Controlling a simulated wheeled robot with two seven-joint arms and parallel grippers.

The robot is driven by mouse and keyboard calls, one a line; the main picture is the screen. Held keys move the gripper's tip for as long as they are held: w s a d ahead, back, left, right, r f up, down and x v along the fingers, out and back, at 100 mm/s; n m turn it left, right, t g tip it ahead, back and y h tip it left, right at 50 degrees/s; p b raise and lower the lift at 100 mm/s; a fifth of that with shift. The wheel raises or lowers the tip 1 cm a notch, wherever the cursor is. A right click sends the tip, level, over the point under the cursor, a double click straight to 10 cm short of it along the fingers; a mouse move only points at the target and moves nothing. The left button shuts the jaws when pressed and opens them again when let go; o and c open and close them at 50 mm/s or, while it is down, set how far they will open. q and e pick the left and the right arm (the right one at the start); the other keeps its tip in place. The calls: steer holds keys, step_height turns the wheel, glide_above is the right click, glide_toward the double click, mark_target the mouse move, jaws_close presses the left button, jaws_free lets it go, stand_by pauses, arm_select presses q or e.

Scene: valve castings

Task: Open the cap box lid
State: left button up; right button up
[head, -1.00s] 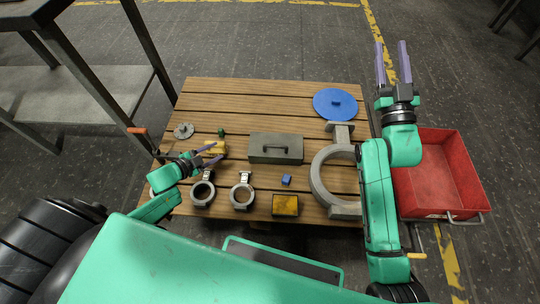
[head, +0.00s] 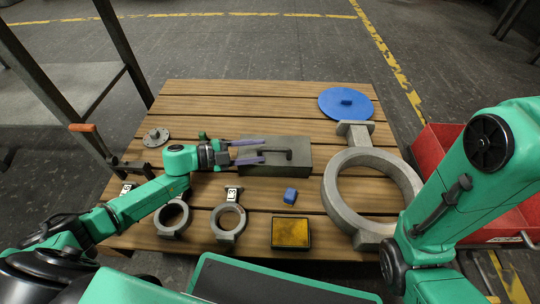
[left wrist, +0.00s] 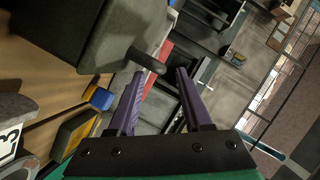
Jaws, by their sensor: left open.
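The cap box (head: 300,168) is a grey-green box at the middle of the wooden table, and its lid looks shut. A dark bar handle (head: 280,152) sits on the lid. My left gripper (head: 262,151) reaches in from the left over the lid, its two purple fingers open and pointing at the handle. In the left wrist view the handle (left wrist: 147,60) juts from the box (left wrist: 110,40) near the open fingertips (left wrist: 160,73). I cannot tell whether they touch. My right arm shows at the right, but its gripper is out of view.
Two small ring castings (head: 228,222), a yellow-topped box (head: 291,232) and a blue block (head: 290,196) lie in front. A large ring casting (head: 333,200) and a blue disc (head: 346,103) lie right. A grey flange (head: 156,137) lies left. A red bin (head: 436,150) stands beyond the table's right edge.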

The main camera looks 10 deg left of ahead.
mark_target(263, 150)
arm_select(q)
steer(key=b+x, duration=0.1)
steer(key=x, duration=0.3)
steer(key=shift+w+d, duration=0.2)
steer(key=shift+d, duration=0.1)
jaws_close()
steer(key=shift+a, duration=0.1)
stand_by(1.0)
